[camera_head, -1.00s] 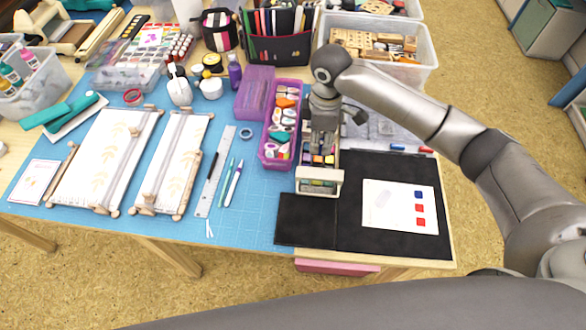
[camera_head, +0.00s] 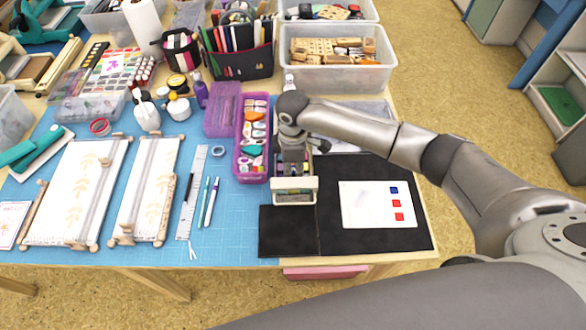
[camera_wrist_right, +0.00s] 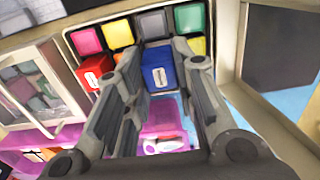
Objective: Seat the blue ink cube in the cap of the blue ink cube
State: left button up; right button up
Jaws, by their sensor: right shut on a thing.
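My right gripper (camera_wrist_right: 158,58) is shut on the blue ink cube (camera_wrist_right: 160,72), which has a white mark on its near face. In the head view the right gripper (camera_head: 292,166) points down over the wooden ink box (camera_head: 292,198). My left gripper is out of view.
Pink, grey and green cubes (camera_wrist_right: 190,18) stand in the row behind. The box's clear-windowed lid (camera_wrist_right: 38,85) is close at the left. A purple case (camera_head: 240,170) lies left of the box. A black mat (camera_head: 340,240) with a white stamped card (camera_head: 370,212) lies right of it.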

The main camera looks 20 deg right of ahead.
jog(key=shift+f+p, duration=0.3)
jog(key=shift+f, duration=0.35)
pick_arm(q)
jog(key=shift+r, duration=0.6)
pick_arm(e)
jog(key=shift+f, duration=0.15)
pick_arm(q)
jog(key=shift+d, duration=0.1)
pick_arm(e)
jog(key=shift+f, duration=0.1)
jog(key=shift+f, duration=0.1)
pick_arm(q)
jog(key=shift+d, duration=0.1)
pick_arm(e)
jog(key=o, duration=0.9)
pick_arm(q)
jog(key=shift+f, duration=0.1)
